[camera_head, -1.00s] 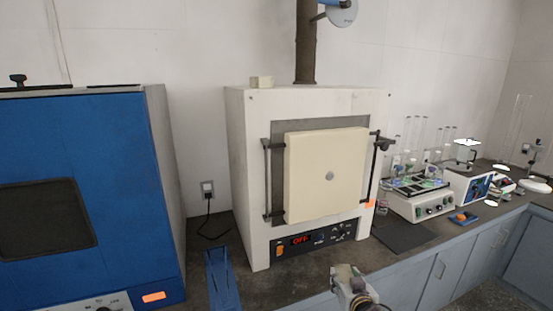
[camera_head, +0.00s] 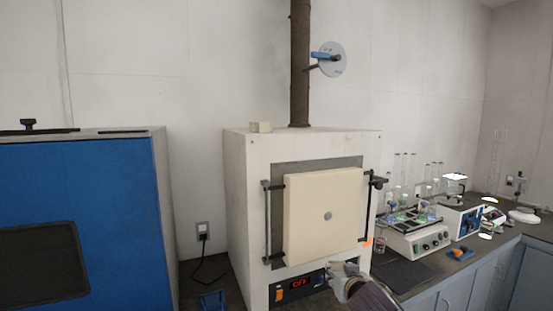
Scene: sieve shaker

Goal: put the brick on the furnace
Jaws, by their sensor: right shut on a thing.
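The white furnace (camera_head: 247,200) stands mid-view with its cream door (camera_head: 310,215) closed. A small cream block that looks like the brick (camera_head: 261,127) rests on the front left of the furnace's top. My right gripper (camera_head: 338,270) is low in front of the furnace, over the right part of its control panel (camera_head: 300,285). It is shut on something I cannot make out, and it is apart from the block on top. My left gripper is not in view.
A blue oven (camera_head: 120,210) stands on the left. A shaker with glassware (camera_head: 418,240) stands to the right. A dark mat (camera_head: 402,275) lies before it.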

